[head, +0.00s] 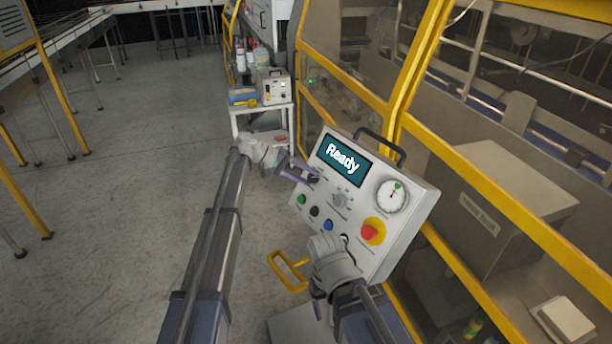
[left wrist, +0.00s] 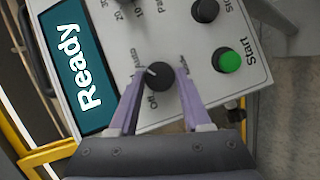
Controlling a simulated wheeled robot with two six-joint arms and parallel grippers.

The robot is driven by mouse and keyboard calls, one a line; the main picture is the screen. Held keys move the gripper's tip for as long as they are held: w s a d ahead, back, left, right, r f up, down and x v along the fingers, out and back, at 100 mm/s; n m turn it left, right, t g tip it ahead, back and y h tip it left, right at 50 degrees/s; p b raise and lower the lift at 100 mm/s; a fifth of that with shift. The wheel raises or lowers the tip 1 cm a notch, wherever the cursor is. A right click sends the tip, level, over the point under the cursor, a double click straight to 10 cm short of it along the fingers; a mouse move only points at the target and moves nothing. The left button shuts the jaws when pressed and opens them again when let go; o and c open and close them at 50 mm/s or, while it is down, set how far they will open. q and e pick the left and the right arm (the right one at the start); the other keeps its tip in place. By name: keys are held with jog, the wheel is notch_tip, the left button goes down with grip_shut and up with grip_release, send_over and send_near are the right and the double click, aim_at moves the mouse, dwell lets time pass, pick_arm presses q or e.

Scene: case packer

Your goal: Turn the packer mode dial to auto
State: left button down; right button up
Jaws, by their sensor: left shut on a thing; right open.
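The mode dial (left wrist: 160,76) is a black round knob with a white pointer line, on the white control panel (left wrist: 205,88). "Off" and "Auto" labels show beside it; another label is partly covered. The pointer line aims left and slightly up in the left wrist view, near the Auto side. My left gripper (left wrist: 160,80) has its purple fingers on both sides of the dial and is shut on it. In the head view the left gripper (head: 308,174) partly hides the dial. My right gripper (head: 320,290) is low before the panel, open, its fingers hard to make out.
The panel screen (head: 343,158) reads "Ready". A green Start button (left wrist: 227,60), a red emergency stop (head: 373,231), a gauge (head: 393,195) and a grey knob (head: 340,200) are nearby. A yellow handle (head: 288,270) sticks out below. Yellow-framed machine guarding stands behind; open floor lies left.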

pick_arm(q)
jog(key=shift+c, duration=1.8)
grip_release()
jog(key=p+v, duration=0.4)
jog(key=v, duration=0.3)
jog(key=shift+a+r, duration=0.2)
jog(key=shift+a, duration=0.15)
